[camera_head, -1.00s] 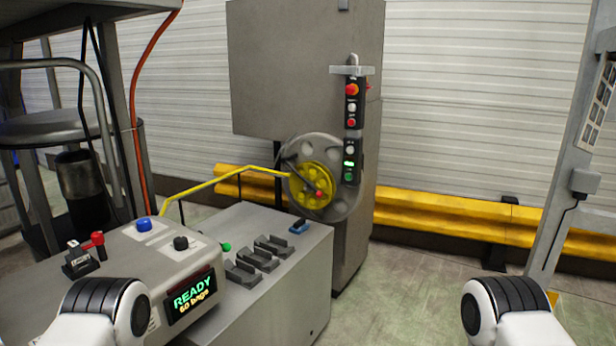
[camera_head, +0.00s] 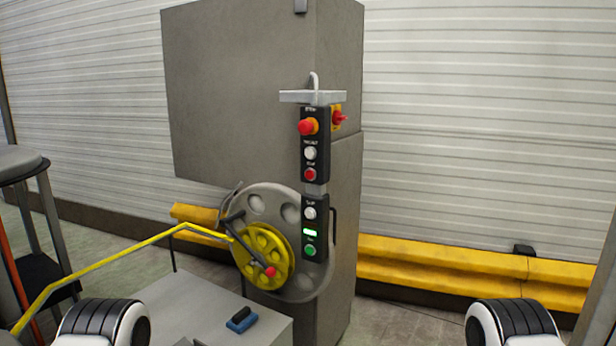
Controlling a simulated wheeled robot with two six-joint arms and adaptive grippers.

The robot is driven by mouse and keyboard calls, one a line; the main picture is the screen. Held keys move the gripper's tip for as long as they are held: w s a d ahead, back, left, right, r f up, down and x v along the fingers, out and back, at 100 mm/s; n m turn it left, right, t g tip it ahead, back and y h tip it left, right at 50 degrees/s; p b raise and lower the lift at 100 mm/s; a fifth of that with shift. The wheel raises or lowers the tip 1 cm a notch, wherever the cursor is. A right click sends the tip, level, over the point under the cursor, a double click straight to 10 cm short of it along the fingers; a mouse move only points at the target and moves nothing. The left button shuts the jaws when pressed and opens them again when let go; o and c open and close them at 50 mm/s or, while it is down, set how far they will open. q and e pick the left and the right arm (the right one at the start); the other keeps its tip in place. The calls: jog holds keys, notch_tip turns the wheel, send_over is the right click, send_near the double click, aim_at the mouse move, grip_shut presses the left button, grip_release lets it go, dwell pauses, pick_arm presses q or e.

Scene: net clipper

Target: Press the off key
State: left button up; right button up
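A black push-button panel (camera_head: 315,190) hangs upright at the front edge of a grey cabinet. The small labels are too blurred to read surely, so I cannot tell which is the off key. Only links of my two arms show at the bottom corners, well short of the panel. Both grippers are out of view.
The grey cabinet (camera_head: 250,95) carries a wheel with a yellow hub (camera_head: 262,255). A grey machine top (camera_head: 200,305) with a blue-black switch (camera_head: 242,319) lies in front, below a yellow bar (camera_head: 110,261). A yellow guard rail (camera_head: 450,272) runs behind. A red knob (camera_head: 339,118) sticks out beside the panel.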

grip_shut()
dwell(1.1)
